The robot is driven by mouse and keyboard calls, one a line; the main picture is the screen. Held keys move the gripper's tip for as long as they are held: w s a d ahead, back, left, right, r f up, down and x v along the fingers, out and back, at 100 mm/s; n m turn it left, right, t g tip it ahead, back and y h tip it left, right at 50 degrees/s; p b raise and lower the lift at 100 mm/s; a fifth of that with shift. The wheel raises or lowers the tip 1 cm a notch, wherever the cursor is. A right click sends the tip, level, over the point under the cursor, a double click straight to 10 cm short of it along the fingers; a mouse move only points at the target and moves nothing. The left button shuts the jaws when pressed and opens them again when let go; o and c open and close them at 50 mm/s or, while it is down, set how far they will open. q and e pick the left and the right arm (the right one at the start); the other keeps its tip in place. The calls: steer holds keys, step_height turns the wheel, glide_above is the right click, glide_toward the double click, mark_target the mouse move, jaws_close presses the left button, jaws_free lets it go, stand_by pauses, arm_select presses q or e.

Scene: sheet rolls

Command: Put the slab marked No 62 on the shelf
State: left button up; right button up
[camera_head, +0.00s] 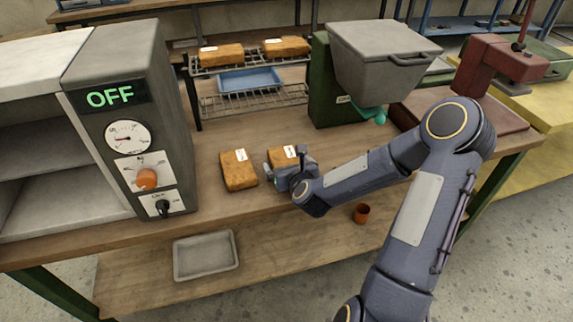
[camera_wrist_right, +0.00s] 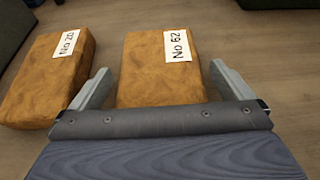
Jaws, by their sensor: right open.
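The slab marked No 62 (camera_wrist_right: 158,75) is a brown block with a white label, lying flat on the bench. In the head view it (camera_head: 281,156) is partly hidden by my right gripper (camera_head: 290,170). In the right wrist view my right gripper (camera_wrist_right: 165,90) is open, with one finger on each side of the near end of this slab. The slab marked No 20 (camera_wrist_right: 52,80) lies to its left, also seen in the head view (camera_head: 239,172). The wire shelf (camera_head: 255,101) stands behind, with two brown slabs (camera_head: 221,54) (camera_head: 286,47) on its upper level. My left gripper is not in view.
A grey control box (camera_head: 130,90) reading OFF stands at the left. A blue tray (camera_head: 249,80) sits in the wire shelf. A green machine with a grey hopper (camera_head: 375,60) stands right of the shelf.

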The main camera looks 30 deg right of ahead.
steer(key=c, duration=1.4)
steer(key=shift+r, duration=0.1)
steer(key=shift+r, duration=0.1)
